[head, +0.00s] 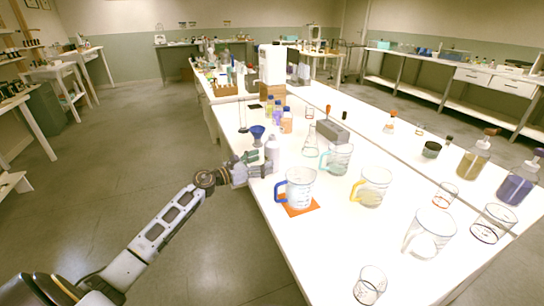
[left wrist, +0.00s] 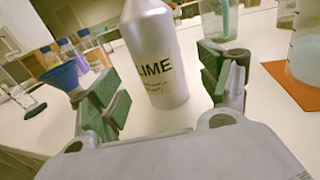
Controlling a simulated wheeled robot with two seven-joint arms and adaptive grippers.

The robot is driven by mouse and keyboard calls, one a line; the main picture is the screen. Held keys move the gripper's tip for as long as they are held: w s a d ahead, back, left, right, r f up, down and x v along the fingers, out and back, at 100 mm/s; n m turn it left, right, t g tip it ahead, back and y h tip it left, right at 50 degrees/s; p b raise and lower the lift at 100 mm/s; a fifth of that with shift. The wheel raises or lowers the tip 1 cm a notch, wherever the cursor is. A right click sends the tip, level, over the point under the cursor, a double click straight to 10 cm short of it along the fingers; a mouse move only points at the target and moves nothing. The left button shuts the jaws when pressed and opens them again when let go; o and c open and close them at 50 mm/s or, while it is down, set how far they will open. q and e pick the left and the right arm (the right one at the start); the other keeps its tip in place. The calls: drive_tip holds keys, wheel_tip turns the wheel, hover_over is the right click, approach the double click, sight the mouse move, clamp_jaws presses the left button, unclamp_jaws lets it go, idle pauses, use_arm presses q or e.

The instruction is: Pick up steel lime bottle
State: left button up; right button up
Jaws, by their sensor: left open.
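The steel lime bottle (left wrist: 152,55) stands upright on the white table, its label reading "LIME" facing the left wrist camera. It also shows in the head view (head: 272,148), near the table's left edge. My left gripper (head: 264,163) is open in front of it, and the wrist view shows the green-padded fingers (left wrist: 165,88) on either side of the bottle's lower part. I see a gap between the bottle and the pads; whether the bottle is fully between the fingertips I cannot tell. The bottle's top is cut off in the wrist view. My right gripper is not in view.
A blue funnel (head: 257,132) stands close behind the left finger. A blue-handled pitcher (head: 300,190) sits on an orange mat (head: 313,209) to the right. Small capped bottles (head: 287,121) stand behind, and more glassware crowds the table's right part.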

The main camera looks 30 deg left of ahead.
sight(266, 158)
use_arm(q)
drive_tip(key=shift+w, duration=0.1)
drive_tip(key=shift+r+x, duration=0.15)
drive_tip(key=shift+x, duration=0.6)
drive_tip(key=shift+r+x, duration=0.2)
drive_tip(key=shift+x, duration=0.6)
drive_tip(key=shift+b+x, duration=0.3)
drive_tip(key=shift+x, duration=0.6)
drive_tip(key=c, duration=1.3)
